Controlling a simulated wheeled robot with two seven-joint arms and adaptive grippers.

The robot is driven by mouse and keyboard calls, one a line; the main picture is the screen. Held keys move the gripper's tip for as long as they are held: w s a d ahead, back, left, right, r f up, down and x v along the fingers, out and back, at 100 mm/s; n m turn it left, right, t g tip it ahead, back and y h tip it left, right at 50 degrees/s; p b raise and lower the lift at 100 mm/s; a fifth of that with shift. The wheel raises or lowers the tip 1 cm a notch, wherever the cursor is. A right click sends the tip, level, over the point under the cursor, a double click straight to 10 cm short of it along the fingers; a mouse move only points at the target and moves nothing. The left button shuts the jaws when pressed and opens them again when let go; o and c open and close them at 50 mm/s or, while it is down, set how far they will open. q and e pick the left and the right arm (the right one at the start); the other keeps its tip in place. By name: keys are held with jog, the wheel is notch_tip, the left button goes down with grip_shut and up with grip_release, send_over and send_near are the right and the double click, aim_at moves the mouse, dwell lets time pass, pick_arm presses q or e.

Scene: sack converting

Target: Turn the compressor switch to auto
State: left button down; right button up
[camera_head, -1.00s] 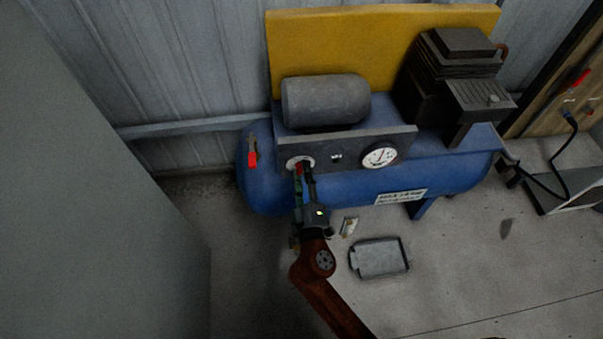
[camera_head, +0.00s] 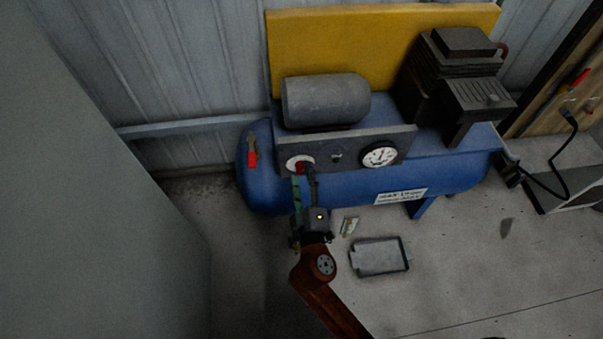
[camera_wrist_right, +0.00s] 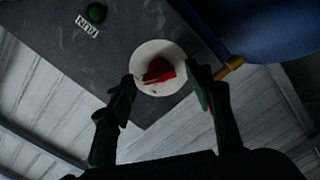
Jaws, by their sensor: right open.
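The blue compressor (camera_head: 350,184) stands against the wall with a grey control panel (camera_head: 350,150) on its front. The red switch knob (camera_head: 299,168) sits on a round white plate at the panel's left end. In the right wrist view the red knob (camera_wrist_right: 158,71) lies on its white plate (camera_wrist_right: 150,88), just ahead of and between the fingertips. My right gripper (camera_head: 304,180) is just below the knob. In the wrist view its fingers (camera_wrist_right: 162,88) are open, one on each side of the knob, with nothing held. I cannot tell if a finger touches it. My left gripper is not in view.
A pressure gauge (camera_head: 379,155) is on the panel's right. A red-handled valve (camera_head: 252,157) is at the tank's left end. A green button (camera_wrist_right: 97,12) shows in the wrist view. A grey tray (camera_head: 380,257) lies on the floor below.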

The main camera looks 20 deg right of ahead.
jog(key=v, duration=1)
jog(key=shift+s, duration=0.4)
